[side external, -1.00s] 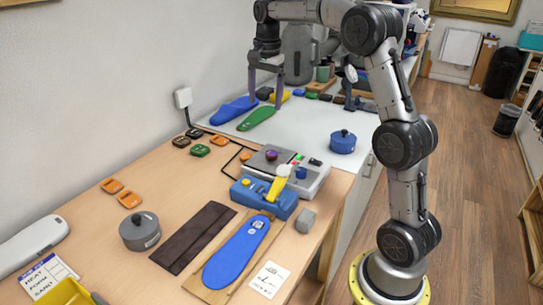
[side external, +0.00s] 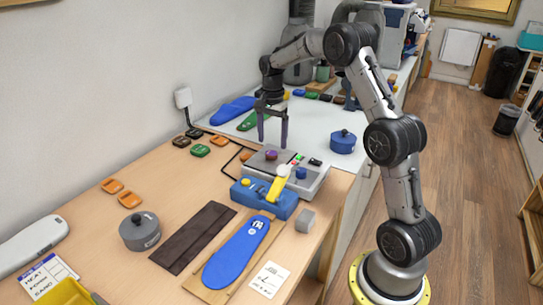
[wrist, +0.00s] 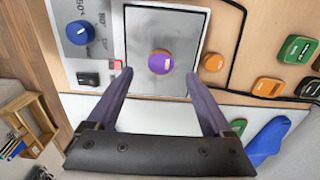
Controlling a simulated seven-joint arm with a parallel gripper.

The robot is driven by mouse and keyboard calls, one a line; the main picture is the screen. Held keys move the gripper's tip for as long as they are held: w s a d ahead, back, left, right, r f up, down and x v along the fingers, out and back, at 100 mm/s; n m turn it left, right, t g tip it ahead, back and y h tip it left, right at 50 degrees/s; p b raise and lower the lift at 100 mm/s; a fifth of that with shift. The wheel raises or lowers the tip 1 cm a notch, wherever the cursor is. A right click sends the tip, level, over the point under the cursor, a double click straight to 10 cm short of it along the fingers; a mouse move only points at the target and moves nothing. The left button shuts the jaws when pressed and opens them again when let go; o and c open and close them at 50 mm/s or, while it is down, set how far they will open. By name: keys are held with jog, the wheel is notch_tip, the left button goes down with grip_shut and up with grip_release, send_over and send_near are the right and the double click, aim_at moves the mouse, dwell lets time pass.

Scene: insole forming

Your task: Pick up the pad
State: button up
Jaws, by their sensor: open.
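A small round pad (side external: 271,155), purple on top with an orange rim, lies on the grey plate of the heating device (side external: 312,175). In the wrist view the pad (wrist: 160,62) sits near the middle of the plate (wrist: 142,30). My gripper (side external: 272,141) is open and empty, pointing down above the plate. In the wrist view its fingertips (wrist: 160,76) are wide apart, one toward each side of the pad, and do not touch it. The exact height above the pad is hard to tell.
A blue press with a yellow lever (side external: 278,188) stands in front of the device. Green and blue insoles (side external: 232,108) lie behind it. Orange and green pads (side external: 200,150) lie to the left, near a black cable (wrist: 240,30). A blue pot (side external: 343,142) stands to the right.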

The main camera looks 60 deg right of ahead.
aim_at(272, 153)
notch_tip(272, 153, down, 4)
jog(key=shift+a+f, duration=0.15)
jog(key=shift+c, duration=0.2)
grip_shut()
dwell(0.4)
